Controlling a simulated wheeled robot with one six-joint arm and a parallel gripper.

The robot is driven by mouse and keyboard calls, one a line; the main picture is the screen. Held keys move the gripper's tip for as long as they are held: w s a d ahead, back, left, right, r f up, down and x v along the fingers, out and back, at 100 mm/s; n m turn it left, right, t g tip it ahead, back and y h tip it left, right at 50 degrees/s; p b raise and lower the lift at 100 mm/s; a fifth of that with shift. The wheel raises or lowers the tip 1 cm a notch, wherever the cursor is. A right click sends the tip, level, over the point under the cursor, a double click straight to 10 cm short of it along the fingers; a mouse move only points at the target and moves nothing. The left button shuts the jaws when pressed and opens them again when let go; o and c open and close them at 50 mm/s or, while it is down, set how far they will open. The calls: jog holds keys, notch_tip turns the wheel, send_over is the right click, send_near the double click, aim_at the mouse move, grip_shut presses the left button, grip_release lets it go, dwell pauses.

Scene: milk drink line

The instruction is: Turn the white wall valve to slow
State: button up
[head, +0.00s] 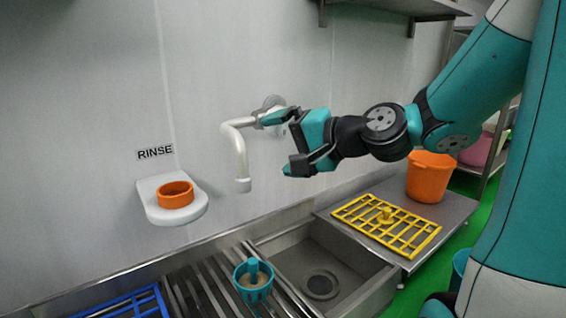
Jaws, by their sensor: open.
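A white bent pipe (238,140) comes off the wall with its outlet pointing down over the sink. Its round grey wall mount (273,102) is partly hidden behind my gripper's upper finger. I cannot make out a separate valve handle or a "slow" mark. My gripper (281,143) is open, its two teal fingers spread one above the other and pointing left. The upper finger overlaps the pipe near the mount in the picture; I cannot tell whether it touches. The lower finger is apart from the pipe, right of its outlet.
A white wall holder (154,212) with an orange ring (176,195) sits under a RINSE label. Below are a steel sink (285,245), a teal cup (254,290), a blue rack (128,304), a yellow grid (400,238) and an orange bucket (430,178). A shelf hangs above.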

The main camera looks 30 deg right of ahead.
aim_at(282, 137)
jog(key=d+f+m+t+h+b, duration=0.25)
jog(key=d+m+t+h, duration=0.35)
jog(key=d, duration=0.6)
jog(key=shift+m+g+y, duration=0.3)
jog(key=shift+m+g, duration=0.4)
jog(key=shift+g, duration=0.1)
jog(key=w+p, duration=1.1)
jog(key=w+a+r+p, duration=0.1)
jog(key=w+p, duration=0.5)
jog(key=shift+w, duration=0.15)
jog(key=shift+c, duration=0.2)
jog(key=c, duration=0.7)
